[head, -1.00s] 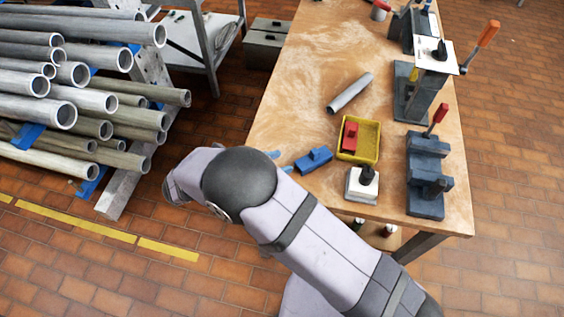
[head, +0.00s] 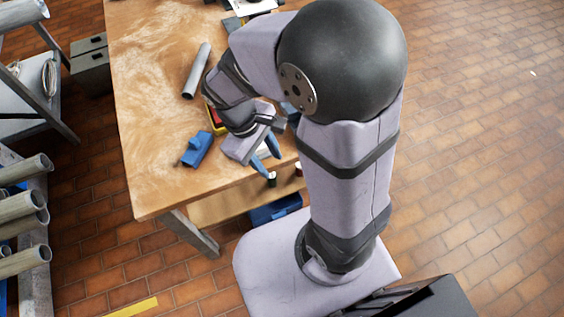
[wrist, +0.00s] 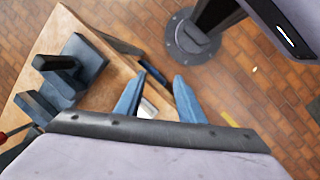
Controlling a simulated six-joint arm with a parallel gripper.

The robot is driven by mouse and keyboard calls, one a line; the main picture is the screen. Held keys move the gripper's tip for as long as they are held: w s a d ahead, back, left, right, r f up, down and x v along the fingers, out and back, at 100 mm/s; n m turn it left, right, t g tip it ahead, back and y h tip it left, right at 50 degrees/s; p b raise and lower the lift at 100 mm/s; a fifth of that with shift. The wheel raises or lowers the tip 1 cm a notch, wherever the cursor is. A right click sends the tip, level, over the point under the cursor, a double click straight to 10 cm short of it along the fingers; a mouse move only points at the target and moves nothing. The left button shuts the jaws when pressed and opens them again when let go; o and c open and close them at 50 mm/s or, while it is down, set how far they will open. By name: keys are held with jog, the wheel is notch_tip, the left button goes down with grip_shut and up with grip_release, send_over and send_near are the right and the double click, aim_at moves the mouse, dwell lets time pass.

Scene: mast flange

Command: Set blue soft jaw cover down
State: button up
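The blue soft jaw cover (head: 197,149), a blue block with a raised part, rests on the wooden table near its front edge in the head view. Nothing holds it. My gripper (head: 267,157) is to its right, over the table's front edge, with its blue fingers apart. In the wrist view the fingers of my gripper (wrist: 160,77) also stand apart, with no object gripped. A white block (wrist: 148,108) shows partly between and beyond them.
A yellow tray (head: 209,121) with a red piece is mostly hidden behind my wrist. A grey tube (head: 197,70) lies farther back on the table (head: 150,95). Dark blue fixtures (wrist: 72,68) stand on the table in the wrist view. The table's left part is clear.

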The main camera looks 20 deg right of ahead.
jog(key=s+m+y, duration=0.1)
jog(key=m, duration=0.1)
jog(key=s+d+m+t, duration=0.1)
jog(key=m, duration=0.1)
jog(key=s+d+m+y, duration=0.1)
jog(key=m, duration=0.2)
jog(key=shift+d+r+y, duration=0.25)
jog(key=shift+y, duration=0.05)
dwell(0.8)
